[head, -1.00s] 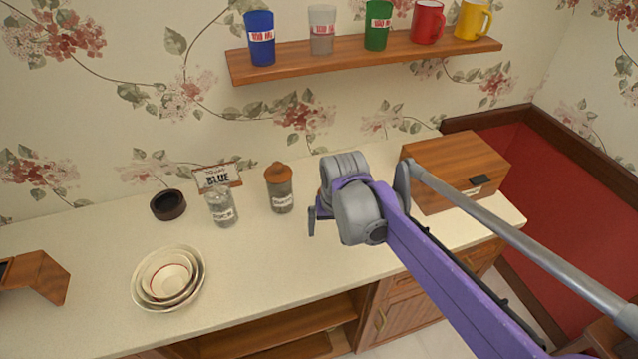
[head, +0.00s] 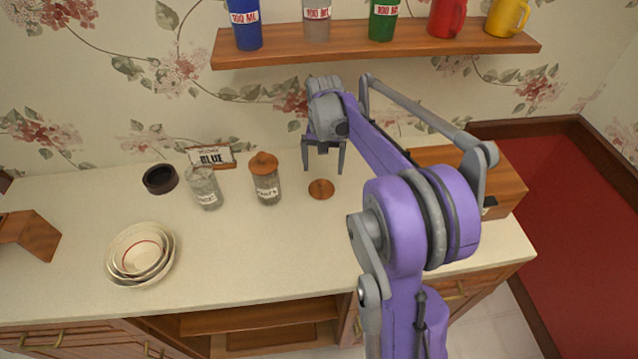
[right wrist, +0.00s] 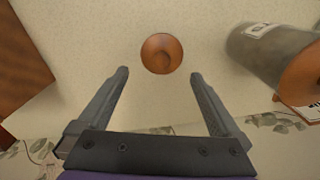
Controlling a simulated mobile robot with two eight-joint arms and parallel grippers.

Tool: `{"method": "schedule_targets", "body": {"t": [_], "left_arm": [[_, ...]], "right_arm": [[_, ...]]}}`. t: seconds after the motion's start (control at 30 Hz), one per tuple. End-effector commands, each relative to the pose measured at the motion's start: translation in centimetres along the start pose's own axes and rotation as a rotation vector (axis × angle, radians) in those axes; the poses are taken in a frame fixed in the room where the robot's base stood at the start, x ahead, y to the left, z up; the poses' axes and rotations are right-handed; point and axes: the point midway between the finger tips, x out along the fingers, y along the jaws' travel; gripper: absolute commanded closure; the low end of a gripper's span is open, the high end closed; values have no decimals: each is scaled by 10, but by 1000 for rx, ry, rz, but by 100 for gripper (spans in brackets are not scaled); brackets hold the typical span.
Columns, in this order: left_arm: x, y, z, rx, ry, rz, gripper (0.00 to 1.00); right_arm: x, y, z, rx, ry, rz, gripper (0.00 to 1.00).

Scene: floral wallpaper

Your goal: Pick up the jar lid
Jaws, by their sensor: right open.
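The jar lid (head: 321,189) is a round, reddish-brown wooden disc lying on the pale counter, right of the jars. In the right wrist view the lid (right wrist: 161,53) shows a round knob at its centre, just beyond the fingertips. My right gripper (head: 322,170) is open and empty, fingers pointing down above the counter near the lid. In the right wrist view the gripper (right wrist: 160,74) has its fingers spread wider than the lid, with bare counter between them. My left gripper is out of view.
A jar with its brown lid on (head: 267,185) stands left of the lid, beside an open-topped jar (head: 205,190). A wooden box (head: 510,187) stands to the right. Stacked bowls (head: 113,262) are at left. A shelf of cups (head: 290,55) hangs above. The counter before the lid is clear.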

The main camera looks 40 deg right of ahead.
Motion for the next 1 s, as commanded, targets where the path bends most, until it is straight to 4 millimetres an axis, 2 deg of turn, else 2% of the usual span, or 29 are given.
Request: {"method": "schedule_targets", "body": {"t": [0.33, 0.6, 0.9, 1.0], "left_arm": [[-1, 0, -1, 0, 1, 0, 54], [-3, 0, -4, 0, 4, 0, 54], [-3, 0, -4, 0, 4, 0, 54], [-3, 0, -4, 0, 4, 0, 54]], "right_arm": [[32, 0, -2, 3, -2, 0, 0], [70, -1, -4, 3, -1, 0, 0], [76, -1, -4, 3, -1, 1, 0], [75, -1, -4, 3, -1, 1, 18]]}}
